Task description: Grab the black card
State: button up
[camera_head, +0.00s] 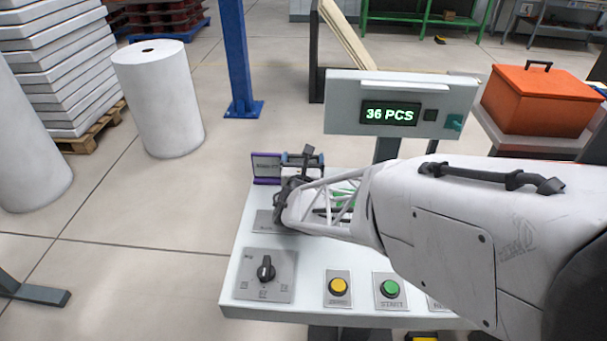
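A small upright panel with a purple edge (266,168) stands at the back left of the white console table; its face is greyish with faint marking. I cannot make out a black card for certain in this view. My gripper (302,163) is over the back left part of the table, just right of the purple-edged panel. My white arm comes in from the right and hides much of the table's middle. The fingers are small and dark, and I cannot see whether they are open or shut, or whether anything is between them.
The white console table (236,270) carries a black rotary knob (266,268), a yellow button (338,287) and a green button (390,289). A display reading "36 PCS" (390,114) stands behind. An orange toolbox (540,98) is at right.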

jog(key=c, duration=0.4)
jog(key=shift+o, duration=0.2)
jog(key=shift+r, duration=0.15)
jog(key=shift+r, duration=0.5)
notch_tip(320, 180, up, 6)
jog(key=s, duration=1.8)
jog(key=shift+f, duration=0.15)
